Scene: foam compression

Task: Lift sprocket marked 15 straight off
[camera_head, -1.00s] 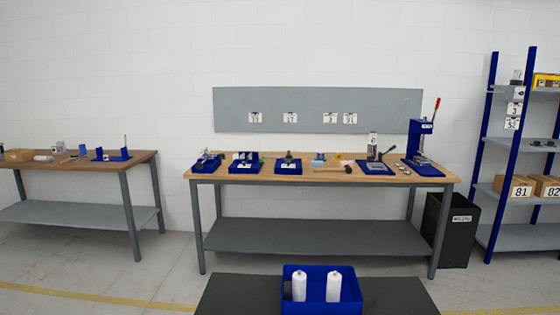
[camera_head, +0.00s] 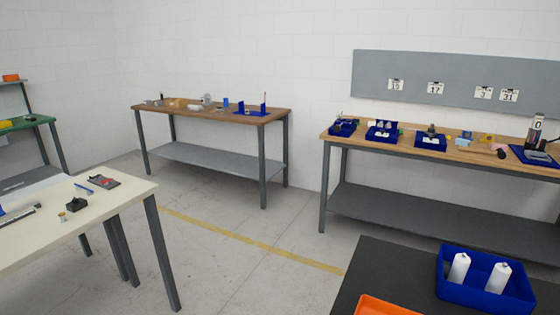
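I cannot make out a sprocket marked 15 in this view. A grey board (camera_head: 455,82) on the wall carries small white cards. The leftmost card (camera_head: 396,84) may read 15, but it is too small to be sure. Another card (camera_head: 436,88) seems to read 17. Below the board stands a wooden-topped bench (camera_head: 465,152) with blue trays (camera_head: 383,132) holding small parts that I cannot identify. Neither of my grippers is in view.
A black surface (camera_head: 385,262) at the lower right bears a blue bin (camera_head: 468,294) with two white bottles and part of an orange tray (camera_head: 383,306). A white table (camera_head: 95,225) stands at left, another wooden bench (camera_head: 190,112) behind. Open floor (camera_head: 235,265) lies between.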

